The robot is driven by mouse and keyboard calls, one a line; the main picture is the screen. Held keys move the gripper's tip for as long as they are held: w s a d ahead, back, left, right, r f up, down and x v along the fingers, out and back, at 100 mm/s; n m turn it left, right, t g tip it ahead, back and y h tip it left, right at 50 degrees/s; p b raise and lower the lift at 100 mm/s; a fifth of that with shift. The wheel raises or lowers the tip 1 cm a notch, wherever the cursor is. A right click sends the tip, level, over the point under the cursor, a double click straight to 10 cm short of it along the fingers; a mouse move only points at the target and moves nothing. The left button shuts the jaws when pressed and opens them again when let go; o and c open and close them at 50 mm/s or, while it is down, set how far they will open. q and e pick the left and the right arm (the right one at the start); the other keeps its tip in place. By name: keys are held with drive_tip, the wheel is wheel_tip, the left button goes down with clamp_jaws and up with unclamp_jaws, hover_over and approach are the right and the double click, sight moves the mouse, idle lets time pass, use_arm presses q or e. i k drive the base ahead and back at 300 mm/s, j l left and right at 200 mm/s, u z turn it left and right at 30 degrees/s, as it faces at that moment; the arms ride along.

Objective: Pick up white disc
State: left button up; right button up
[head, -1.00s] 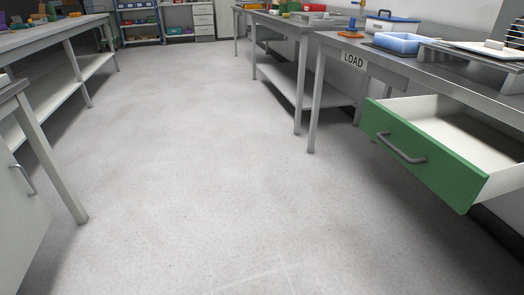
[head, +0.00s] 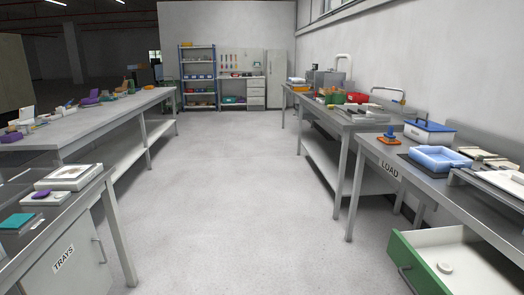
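A small round white disc (head: 445,267) lies inside the open drawer (head: 402,262) at the lower right of the head view. The drawer has a green front and a white inside, and it is pulled out from under the bench marked LOAD (head: 428,183). The floor of the drawer around the disc looks bare. Neither of my grippers shows in the head view.
On the LOAD bench stand a blue tray (head: 440,158), a blue-lidded box (head: 429,132) and an orange-based blue piece (head: 389,137). A bench marked TRAYS (head: 66,258) stands at the left. The floor (head: 240,220) between the benches is clear.

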sight(444, 266)
drive_tip(key=z, duration=1.45)
